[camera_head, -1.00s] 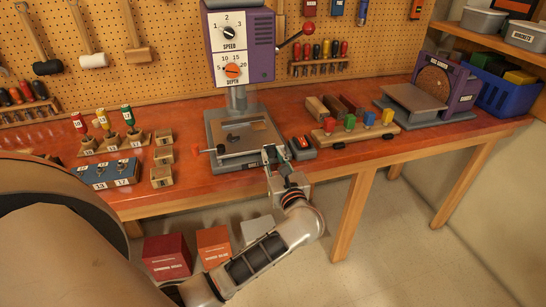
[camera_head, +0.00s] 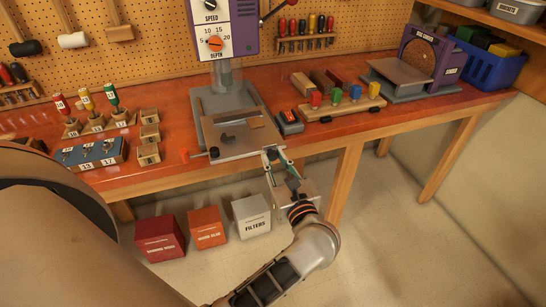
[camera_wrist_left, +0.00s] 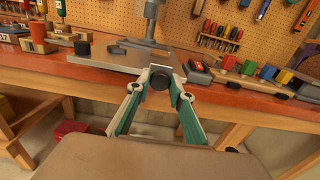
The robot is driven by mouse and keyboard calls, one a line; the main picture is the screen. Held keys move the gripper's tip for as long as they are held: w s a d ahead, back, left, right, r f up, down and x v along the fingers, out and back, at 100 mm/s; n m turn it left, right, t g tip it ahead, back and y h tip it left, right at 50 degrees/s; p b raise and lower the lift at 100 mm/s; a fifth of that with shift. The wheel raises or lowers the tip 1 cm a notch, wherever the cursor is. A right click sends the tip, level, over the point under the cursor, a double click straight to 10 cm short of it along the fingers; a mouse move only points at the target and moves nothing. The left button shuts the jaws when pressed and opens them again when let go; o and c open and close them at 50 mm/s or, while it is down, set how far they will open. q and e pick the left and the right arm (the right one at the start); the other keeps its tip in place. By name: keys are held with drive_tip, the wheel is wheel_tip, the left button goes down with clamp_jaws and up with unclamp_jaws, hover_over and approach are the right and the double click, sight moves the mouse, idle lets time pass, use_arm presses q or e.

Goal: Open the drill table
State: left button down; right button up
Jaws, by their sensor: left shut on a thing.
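The drill table (camera_head: 222,146) is a flat grey plate on the base of the purple drill press (camera_head: 228,30). It sits pulled forward, its front edge past the bench's front edge, with bare base (camera_head: 222,102) showing behind it. My left gripper (camera_head: 271,156) is at the plate's front edge, shut on a dark round knob. In the left wrist view the knob (camera_wrist_left: 159,78) sits between the fingertips, with the plate (camera_wrist_left: 112,55) just behind. Small dark pieces lie on the plate. My right gripper is not in view.
A blue bit block (camera_head: 92,153) and small wooden blocks stand to the left. Boxes (camera_head: 207,228) lie on the floor below; floor in front is open.

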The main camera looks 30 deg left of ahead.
use_arm(q)
drive_tip(key=c, duration=2.1)
unclamp_jaws()
drive_tip(key=shift+d+f, duration=0.15)
drive_tip(key=shift+d, duration=0.05)
drive_tip(key=shift+s, duration=0.2)
drive_tip(key=shift+w, duration=0.1)
